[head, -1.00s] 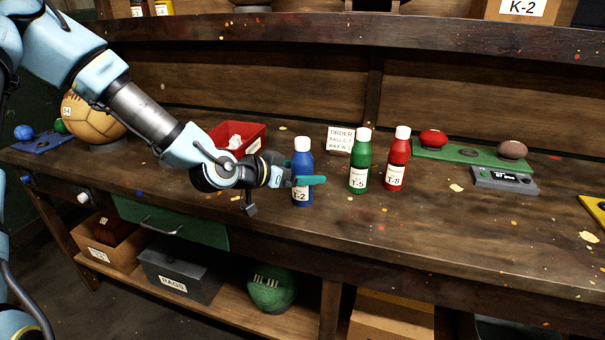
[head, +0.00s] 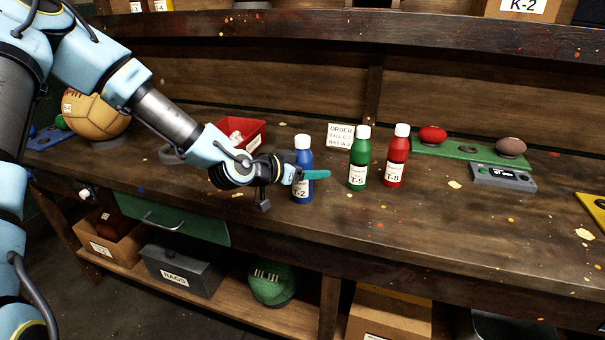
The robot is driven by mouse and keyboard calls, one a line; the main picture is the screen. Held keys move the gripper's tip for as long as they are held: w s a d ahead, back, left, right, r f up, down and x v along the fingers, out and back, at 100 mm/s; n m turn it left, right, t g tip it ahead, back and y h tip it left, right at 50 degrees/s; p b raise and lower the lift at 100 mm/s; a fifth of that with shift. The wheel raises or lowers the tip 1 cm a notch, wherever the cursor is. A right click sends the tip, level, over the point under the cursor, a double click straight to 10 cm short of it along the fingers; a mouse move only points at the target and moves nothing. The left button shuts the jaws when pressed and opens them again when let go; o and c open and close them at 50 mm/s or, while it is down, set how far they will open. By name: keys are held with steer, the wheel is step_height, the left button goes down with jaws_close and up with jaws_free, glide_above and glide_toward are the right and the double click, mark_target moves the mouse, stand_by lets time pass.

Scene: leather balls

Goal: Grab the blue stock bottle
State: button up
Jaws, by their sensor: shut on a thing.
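The blue bottle (head: 304,160) has a white cap and a label reading T-2. It stands upright on the wooden workbench (head: 400,225), with no gap visible under it. My gripper (head: 311,175) is shut on the blue bottle at mid-height, coming in from the left. One green finger crosses the front of the bottle; the other finger is hidden. To the right stand a green bottle (head: 359,160) labelled T-5 and a red bottle (head: 396,158) labelled T-8, both upright with white caps and apart from my gripper.
A red bin (head: 256,135) is behind my wrist, and a tan ball (head: 95,115) sits at the left. A small order sign (head: 340,136) stands behind the bottles. A green tray (head: 470,151) with balls and a grey device (head: 504,177) are at the right. The front bench is clear.

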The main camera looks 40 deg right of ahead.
jaws_close()
steer(key=shift+r, duration=0.1)
